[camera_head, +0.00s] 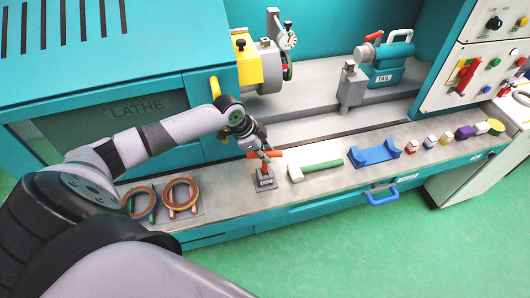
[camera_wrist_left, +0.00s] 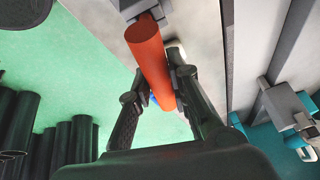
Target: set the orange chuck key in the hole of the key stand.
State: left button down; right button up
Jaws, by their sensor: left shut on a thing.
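The orange chuck key (camera_head: 266,154) shows its crossbar lying roughly level above the grey key stand (camera_head: 264,181), near the front edge of the bench. My left gripper (camera_head: 263,148) is over the stand, shut on the key. In the left wrist view the orange bar (camera_wrist_left: 149,54) lies between the two dark fingers (camera_wrist_left: 156,92). The bar's far end overlaps a grey block at the top edge. The key's lower part and the hole are too small or hidden, so I cannot tell whether the key is in the hole. My right gripper is not in view.
Left of the stand lie ringed parts (camera_head: 181,194). To its right are a green-handled hammer (camera_head: 322,167), a blue cradle (camera_head: 375,155) and several small coloured blocks (camera_head: 430,142). The lathe chuck (camera_head: 268,66) stands behind. A blue drawer handle (camera_head: 382,197) sticks out in front.

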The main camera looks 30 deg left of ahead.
pick_arm(q)
jog(key=shift+f+b, duration=0.55)
jog(key=shift+f, duration=0.65)
jog(key=c, duration=1.4)
grip_release()
jog(key=v, duration=1.2)
